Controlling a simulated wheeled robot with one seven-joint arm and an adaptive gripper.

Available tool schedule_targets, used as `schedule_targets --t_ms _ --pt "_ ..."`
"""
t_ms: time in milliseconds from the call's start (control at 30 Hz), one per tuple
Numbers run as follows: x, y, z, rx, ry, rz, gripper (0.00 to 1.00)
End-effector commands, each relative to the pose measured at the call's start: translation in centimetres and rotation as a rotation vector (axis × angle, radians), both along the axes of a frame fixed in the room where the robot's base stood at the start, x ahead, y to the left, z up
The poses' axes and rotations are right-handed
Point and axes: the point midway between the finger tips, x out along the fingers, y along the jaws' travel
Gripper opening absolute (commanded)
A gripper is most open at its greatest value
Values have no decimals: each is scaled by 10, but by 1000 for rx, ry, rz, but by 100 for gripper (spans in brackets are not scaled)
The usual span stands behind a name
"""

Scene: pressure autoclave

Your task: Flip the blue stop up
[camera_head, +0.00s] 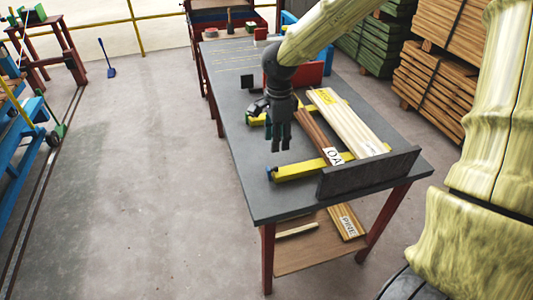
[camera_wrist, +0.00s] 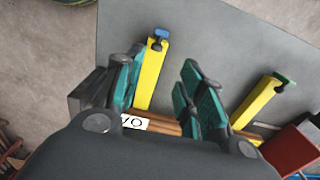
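The blue stop (camera_head: 269,173) is a small piece at the left end of the nearer yellow bar (camera_head: 298,170) on the grey table. In the wrist view the blue stop (camera_wrist: 157,39) sits at the far tip of the bar, beyond my fingers. I cannot tell for sure whether it is folded down or raised. My gripper (camera_head: 279,146) points down above the table, behind the bar in the head view, apart from the stop. In the wrist view my gripper (camera_wrist: 163,65) has its two teal-padded fingers spread, with nothing held between them.
A second yellow bar with a green stop (camera_wrist: 284,80) lies farther back. Brown and pale boards (camera_head: 350,122) lie across the bars to the right. A dark upright plate (camera_head: 368,174) stands at the table's near right edge.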

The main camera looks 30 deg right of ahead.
Motion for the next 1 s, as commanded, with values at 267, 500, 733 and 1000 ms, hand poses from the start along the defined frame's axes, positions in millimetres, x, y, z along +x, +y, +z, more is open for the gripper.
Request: schedule_targets --t_ms 267,500,733,1000 --pt "3 2 -30 -2 7 4 39" --pt "5 1 -66 -2 10 2 39" --pt "4 0 -92 -1 9 0 39" --pt "3 0 -109 0 8 0 39"
